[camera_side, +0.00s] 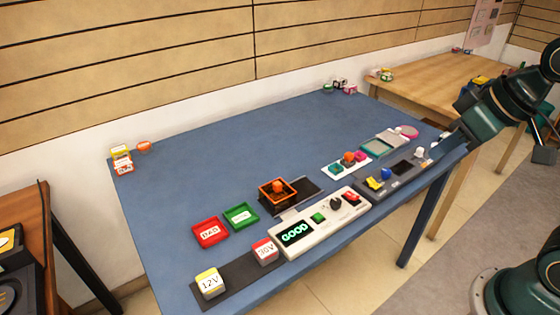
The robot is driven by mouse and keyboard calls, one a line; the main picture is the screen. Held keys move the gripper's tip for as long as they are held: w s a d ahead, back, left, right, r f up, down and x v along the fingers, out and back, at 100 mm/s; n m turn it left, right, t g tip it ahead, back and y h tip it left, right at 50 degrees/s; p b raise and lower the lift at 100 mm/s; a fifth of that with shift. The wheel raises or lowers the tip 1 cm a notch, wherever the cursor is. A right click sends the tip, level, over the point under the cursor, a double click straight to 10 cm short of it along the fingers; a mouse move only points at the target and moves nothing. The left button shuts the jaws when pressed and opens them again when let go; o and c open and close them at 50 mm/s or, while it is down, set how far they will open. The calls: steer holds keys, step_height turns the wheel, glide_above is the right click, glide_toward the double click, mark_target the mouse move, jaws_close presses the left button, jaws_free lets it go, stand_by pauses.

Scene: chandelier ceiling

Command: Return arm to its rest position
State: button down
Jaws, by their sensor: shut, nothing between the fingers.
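My arm enters from the right edge in dark green. My gripper (447,140) appears at its lower left end, over the right edge of the blue table (250,135). It is small and partly merges with the things behind it. It is shut with nothing held. It is close to the grey panel with the blue and yellow parts (385,180), apart from the display panel further left.
A white panel with a green display (297,233) lies along the front edge. The table's back middle is clear. A wooden table (440,80) stands behind.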

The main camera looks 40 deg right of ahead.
steer(key=s+d+r, duration=0.1)
steer(key=s, duration=0.4)
steer(key=shift+s+d+r+m+h, duration=0.25)
steer(key=shift+s+r+m+h, duration=0.05)
steer(key=shift+h, duration=0.1)
